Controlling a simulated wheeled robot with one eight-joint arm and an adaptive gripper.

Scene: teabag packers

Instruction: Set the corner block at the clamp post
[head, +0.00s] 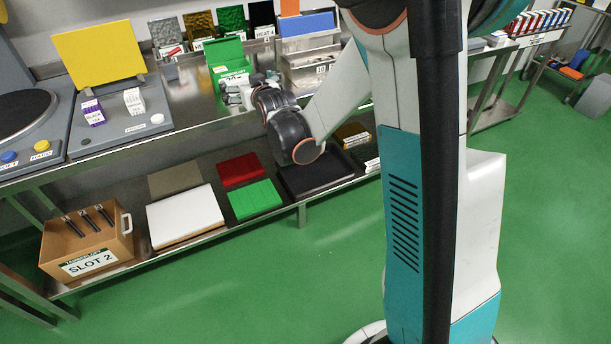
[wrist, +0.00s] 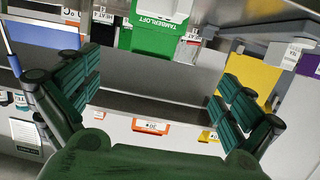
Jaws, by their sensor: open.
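I cannot pick out the corner block or the clamp post for sure in either view. My gripper (wrist: 152,98) is open in the wrist view, its two dark green ribbed fingers wide apart with nothing held between them. A bare grey surface shows in the gap. In the head view my gripper (head: 236,92) is at the steel bench, just in front of the open green box (head: 227,56). My own arm hides part of the bench to its right. The green box (wrist: 155,37) also shows upside down beyond the fingers in the wrist view.
The steel bench (head: 190,92) holds a yellow panel (head: 99,52), small purple (head: 92,111) and white (head: 134,101) cartons, and a metal rack (head: 312,68). The lower shelf carries a SLOT 2 box (head: 86,246) and coloured slabs.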

